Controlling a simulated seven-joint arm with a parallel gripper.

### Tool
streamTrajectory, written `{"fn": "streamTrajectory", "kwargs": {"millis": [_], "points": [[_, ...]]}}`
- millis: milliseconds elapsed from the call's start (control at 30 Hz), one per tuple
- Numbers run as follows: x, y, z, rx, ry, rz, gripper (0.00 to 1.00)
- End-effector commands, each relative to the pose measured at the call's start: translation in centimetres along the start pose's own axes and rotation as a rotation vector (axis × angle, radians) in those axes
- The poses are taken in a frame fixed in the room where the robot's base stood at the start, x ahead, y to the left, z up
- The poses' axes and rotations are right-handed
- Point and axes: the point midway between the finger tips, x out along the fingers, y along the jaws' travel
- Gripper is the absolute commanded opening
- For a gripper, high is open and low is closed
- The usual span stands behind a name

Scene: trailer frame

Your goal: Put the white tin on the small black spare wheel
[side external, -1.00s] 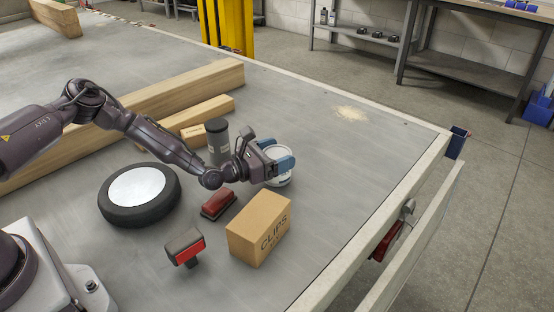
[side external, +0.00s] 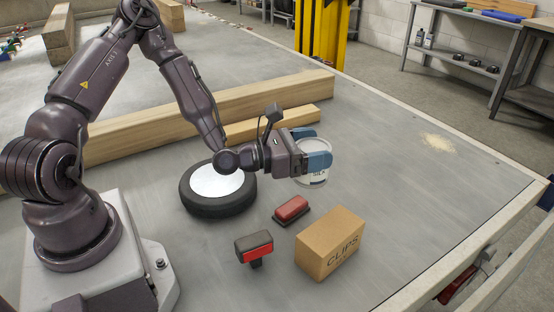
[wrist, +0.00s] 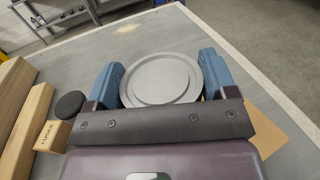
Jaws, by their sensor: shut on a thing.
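The white tin (side external: 313,178) is held between the blue fingers of my gripper (side external: 314,149), which is shut on its sides. In the wrist view the tin's round grey lid (wrist: 160,80) faces the camera between both fingers. The tin looks upright and seems to be above the table, though its exact height is unclear. The small black spare wheel (side external: 222,208) lies flat on the table to the left of the tin, with a pale disc in its middle. My wrist covers part of the wheel's far right edge.
A cardboard clips box (side external: 328,245), a red-topped block (side external: 291,210) and a black-and-red item (side external: 254,247) stand in front. Wooden beams (side external: 240,101) lie behind. The wrist view shows a fuses box (wrist: 52,137) and a dark round top (wrist: 69,105) at left.

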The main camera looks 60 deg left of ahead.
Motion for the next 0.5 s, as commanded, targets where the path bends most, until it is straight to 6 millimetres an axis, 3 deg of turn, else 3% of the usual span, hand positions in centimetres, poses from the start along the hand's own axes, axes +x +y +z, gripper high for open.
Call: {"fn": "streamTrajectory", "kwargs": {"millis": [167,333,500], "points": [[-1.1,2.5,-0.8,0.004,0.0,0.04,0.43],[-4.8,8.6,-2.0,0.012,-0.001,0.121,0.43],[-9.4,14.0,-1.5,0.01,-0.002,0.188,0.43]]}}
